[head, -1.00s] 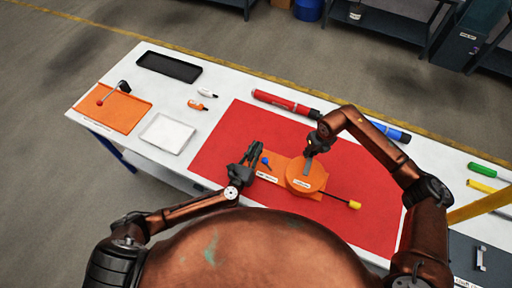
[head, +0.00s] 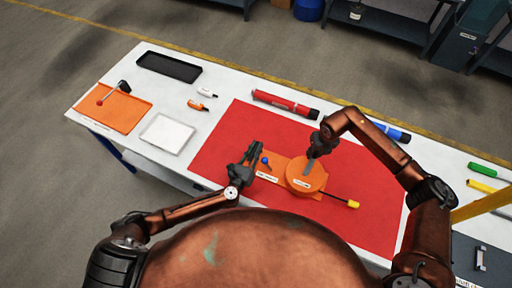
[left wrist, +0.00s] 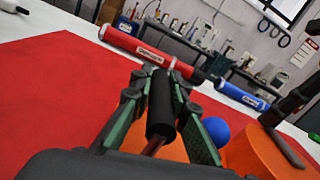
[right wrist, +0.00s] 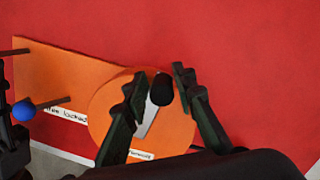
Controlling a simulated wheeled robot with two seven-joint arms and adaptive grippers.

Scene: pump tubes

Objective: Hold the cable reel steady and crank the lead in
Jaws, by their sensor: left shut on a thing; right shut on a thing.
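The orange cable reel has a round drum (head: 303,183) on a flat orange base (head: 274,164) lying on the red mat (head: 225,145). A dark lead with a yellow end (head: 353,204) runs out to the drum's right. My left gripper (head: 254,153) is shut on a black upright handle (left wrist: 161,105) at the base's left end. A blue ball knob (head: 265,161) stands beside it. My right gripper (head: 313,154) is over the drum, shut on the black crank knob (right wrist: 162,88) of the grey crank arm (right wrist: 147,119). My fingers partly hide the crank.
A red cylinder (head: 285,103) and a blue one (head: 393,132) lie along the table's far side. Green and yellow tubes lie at the right. The mat around the reel is mostly clear.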

